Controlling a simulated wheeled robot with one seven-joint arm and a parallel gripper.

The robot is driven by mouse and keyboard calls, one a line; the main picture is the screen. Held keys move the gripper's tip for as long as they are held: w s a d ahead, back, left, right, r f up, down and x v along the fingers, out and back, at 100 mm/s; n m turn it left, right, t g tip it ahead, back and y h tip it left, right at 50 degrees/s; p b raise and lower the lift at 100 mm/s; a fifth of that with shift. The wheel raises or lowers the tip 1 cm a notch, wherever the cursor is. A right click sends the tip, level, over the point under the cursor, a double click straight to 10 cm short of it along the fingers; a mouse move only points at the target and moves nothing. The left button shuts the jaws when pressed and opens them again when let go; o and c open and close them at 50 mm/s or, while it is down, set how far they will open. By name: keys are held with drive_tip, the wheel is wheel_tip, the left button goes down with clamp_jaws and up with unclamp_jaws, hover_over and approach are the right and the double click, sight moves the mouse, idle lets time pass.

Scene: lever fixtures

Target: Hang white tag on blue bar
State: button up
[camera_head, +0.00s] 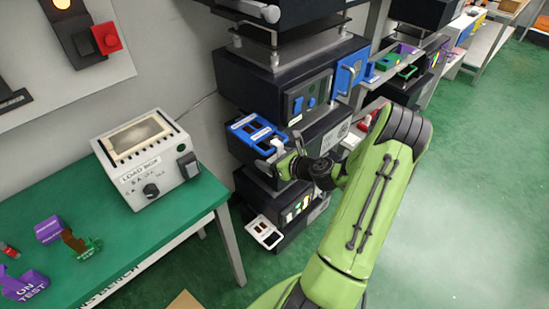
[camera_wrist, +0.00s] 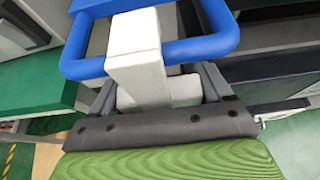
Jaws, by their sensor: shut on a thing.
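The white tag (camera_wrist: 134,62) is a blocky white piece, its lower part between the fingers of my gripper (camera_wrist: 160,92) in the wrist view. My gripper is shut on it. Its tall part rises in front of the blue bar (camera_wrist: 205,48), covering a stretch of it. I cannot tell whether the tag touches the bar or is hooked over it. In the head view the blue bar is part of a blue frame (camera_head: 250,127) on the front of the dark rack. There the white tag (camera_head: 279,146) shows at its right end, with my gripper (camera_head: 285,158) just below.
A dark rack unit (camera_head: 320,132) stands close behind my gripper. A blue panel with a handle (camera_head: 351,71) is above right. A white framed piece (camera_head: 264,231) sticks out lower down. A green bench (camera_head: 150,245) with a load box (camera_head: 146,158) stands left. Open floor (camera_head: 470,200) lies right.

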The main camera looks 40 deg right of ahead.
drive_tip(key=o, duration=1)
drive_tip(key=shift+c, duration=0.2)
drive_tip(key=p+v, duration=0.2)
drive_tip(key=v, duration=1.3)
drive_tip(key=shift+s+p, duration=0.4)
drive_tip(key=shift+r, duration=0.1)
